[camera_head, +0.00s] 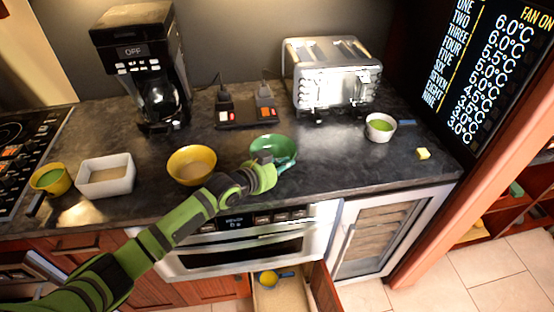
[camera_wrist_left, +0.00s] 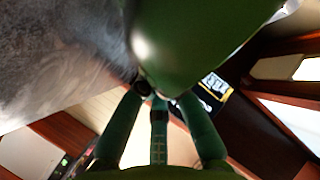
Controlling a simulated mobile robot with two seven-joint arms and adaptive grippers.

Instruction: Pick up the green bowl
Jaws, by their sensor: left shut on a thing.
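The green bowl (camera_head: 272,143) is at the counter's front edge in the head view, right of the yellow bowl. My left gripper (camera_head: 284,163) reaches it from the front and is shut on its near side. In the left wrist view the bowl (camera_wrist_left: 195,45) fills the upper middle, and the fingertips of my left gripper (camera_wrist_left: 158,97) meet at its rim. I cannot tell whether the bowl is clear of the counter. My right gripper is in neither view.
A yellow bowl (camera_head: 192,164), a white dish (camera_head: 106,175) and a yellow cup (camera_head: 50,180) stand to the left. A white bowl (camera_head: 380,126) stands right. A coffee maker (camera_head: 143,65) and toaster (camera_head: 331,75) stand behind. An open drawer (camera_head: 284,298) lies below, holding a yellow item.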

